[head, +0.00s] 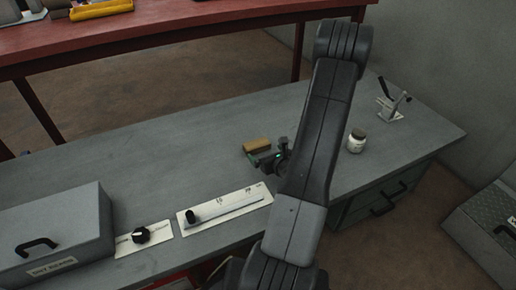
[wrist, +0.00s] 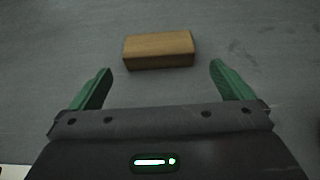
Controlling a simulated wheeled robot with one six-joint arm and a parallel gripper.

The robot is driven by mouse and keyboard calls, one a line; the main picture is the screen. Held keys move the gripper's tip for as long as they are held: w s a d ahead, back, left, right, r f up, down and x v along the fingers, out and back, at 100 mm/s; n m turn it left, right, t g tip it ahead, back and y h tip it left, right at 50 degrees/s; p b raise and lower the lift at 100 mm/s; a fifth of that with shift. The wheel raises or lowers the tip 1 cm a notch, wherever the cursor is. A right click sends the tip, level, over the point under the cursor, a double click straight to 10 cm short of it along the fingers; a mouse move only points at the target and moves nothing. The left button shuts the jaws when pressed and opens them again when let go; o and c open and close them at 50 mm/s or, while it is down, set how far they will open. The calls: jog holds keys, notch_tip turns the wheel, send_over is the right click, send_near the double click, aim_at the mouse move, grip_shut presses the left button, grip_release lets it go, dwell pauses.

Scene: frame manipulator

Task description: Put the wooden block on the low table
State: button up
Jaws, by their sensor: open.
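The wooden block (head: 257,145) lies on the grey workbench (head: 150,175), just past my gripper. In the wrist view the block (wrist: 158,50) is a light brown bar lying crosswise, ahead of the fingertips. My gripper (wrist: 162,74) is open, with its green fingers to either side and nothing held between them. In the head view my gripper (head: 262,161) is low over the bench, partly hidden by my arm. I cannot tell which surface is the low table.
A panel with a slider (head: 230,208), a dial panel (head: 144,238) and a grey box (head: 50,235) line the front left of the bench. A jar (head: 356,141) and a toggle clamp (head: 392,103) stand to the right. A red table (head: 180,35) is behind. A grey chest (head: 485,225) sits lower right.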

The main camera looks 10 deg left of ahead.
aim_at(259, 147)
jog(key=b+x, duration=0.1)
jog(key=x, duration=0.6)
jog(key=shift+w+a+f+b, duration=0.1)
jog(key=shift+w+a+b, duration=0.1)
jog(key=shift+a+b, duration=0.15)
jog(key=c, duration=0.8)
